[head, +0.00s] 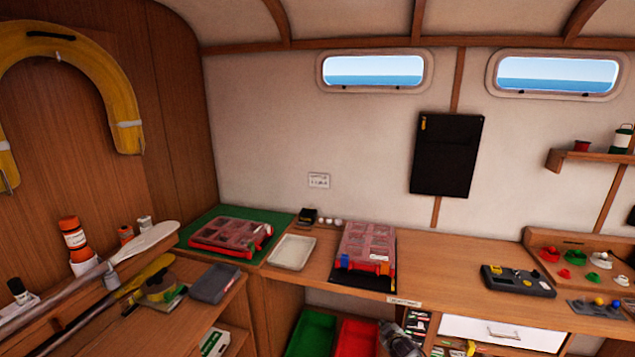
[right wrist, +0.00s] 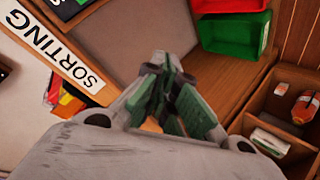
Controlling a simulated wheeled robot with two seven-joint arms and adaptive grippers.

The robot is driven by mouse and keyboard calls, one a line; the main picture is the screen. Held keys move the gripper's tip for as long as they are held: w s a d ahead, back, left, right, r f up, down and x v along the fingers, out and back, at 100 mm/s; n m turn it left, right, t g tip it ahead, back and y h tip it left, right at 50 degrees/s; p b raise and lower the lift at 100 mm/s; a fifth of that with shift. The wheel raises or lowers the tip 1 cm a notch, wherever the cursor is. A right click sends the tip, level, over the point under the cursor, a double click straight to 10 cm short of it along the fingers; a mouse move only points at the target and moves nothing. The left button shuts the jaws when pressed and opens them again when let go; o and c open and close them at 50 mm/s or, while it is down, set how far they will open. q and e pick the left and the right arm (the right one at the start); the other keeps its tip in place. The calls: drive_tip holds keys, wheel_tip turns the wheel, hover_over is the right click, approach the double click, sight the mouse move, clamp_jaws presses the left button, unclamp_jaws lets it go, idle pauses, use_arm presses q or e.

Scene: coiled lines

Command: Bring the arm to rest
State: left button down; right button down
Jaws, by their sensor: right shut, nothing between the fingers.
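My right gripper (head: 400,338) shows at the bottom edge of the head view, in front of the worktop and below its front edge. In the right wrist view its green-padded fingers (right wrist: 168,92) are together, with nothing held between them. The gripper is apart from the things on the worktop. My left gripper is not in the head view.
The worktop (head: 440,262) holds two clear-lidded organiser cases (head: 230,236), a pale tray (head: 292,252) and a black-and-yellow device (head: 517,281). Below are a green bin (head: 312,333), a red bin (head: 357,338) and a white drawer (head: 500,333). A "SORTING" label (right wrist: 66,50) shows near the gripper.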

drive_tip(key=s+d+f+m+g+b, duration=0.2)
drive_tip(key=s+f+m+g, duration=0.35)
drive_tip(key=s+f, duration=2.5)
drive_tip(key=s+f+g, duration=0.1)
drive_tip(key=s+f, duration=0.2)
drive_tip(key=s, duration=1)
drive_tip(key=s+f+g+b, duration=0.1)
drive_tip(key=s+f, duration=0.3)
drive_tip(key=s, duration=0.9)
drive_tip(key=s+a+f+g, duration=0.1)
drive_tip(key=s+f+g, duration=0.2)
drive_tip(key=s, duration=1)
drive_tip(key=shift+f, duration=0.25)
drive_tip(key=shift+s, duration=0.1)
